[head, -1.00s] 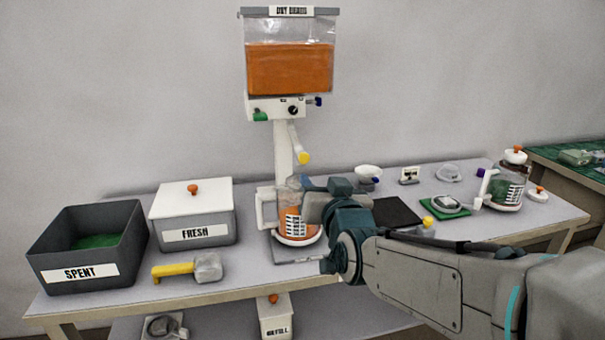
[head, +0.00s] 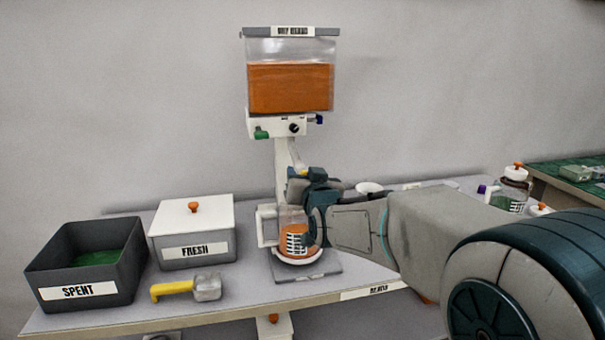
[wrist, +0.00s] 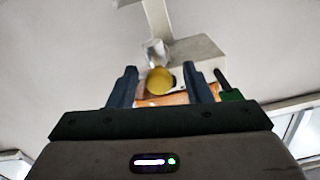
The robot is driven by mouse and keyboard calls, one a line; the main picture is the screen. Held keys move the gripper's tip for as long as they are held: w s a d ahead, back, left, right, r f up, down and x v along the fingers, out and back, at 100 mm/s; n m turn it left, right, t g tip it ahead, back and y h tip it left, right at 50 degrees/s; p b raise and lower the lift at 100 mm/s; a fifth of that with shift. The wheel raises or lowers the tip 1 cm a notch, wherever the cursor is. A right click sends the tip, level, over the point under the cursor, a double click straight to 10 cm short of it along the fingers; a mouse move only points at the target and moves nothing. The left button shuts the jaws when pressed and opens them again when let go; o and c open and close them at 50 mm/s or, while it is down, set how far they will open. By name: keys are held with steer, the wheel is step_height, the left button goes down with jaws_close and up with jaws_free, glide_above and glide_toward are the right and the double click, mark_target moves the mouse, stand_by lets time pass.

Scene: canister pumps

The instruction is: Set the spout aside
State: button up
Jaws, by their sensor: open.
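The spout (head: 297,158) is a pale tube that hangs from the dispenser's white control box (head: 282,126) and ends in a yellow tip. In the wrist view the yellow tip (wrist: 160,80) shows between my two fingers, with clear space to each side; depth is hard to judge. My gripper (head: 303,174) is open and empty at the spout's lower end. In the wrist view my gripper (wrist: 160,88) points up toward the control box. In the head view my gripper hides part of the tip.
A jug (head: 292,240) with orange contents stands below my gripper on a grey plate (head: 318,270). To the left are the SPENT bin (head: 50,275), the lidded FRESH box (head: 212,262) and a yellow-handled scoop (head: 180,288). The green knob (head: 261,134) is close to the spout. My arm hides much of the right side.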

steer(key=shift+w+a, duration=0.15)
steer(key=shift+w, duration=0.5)
jaws_close()
steer(key=shift+a, duration=0.15)
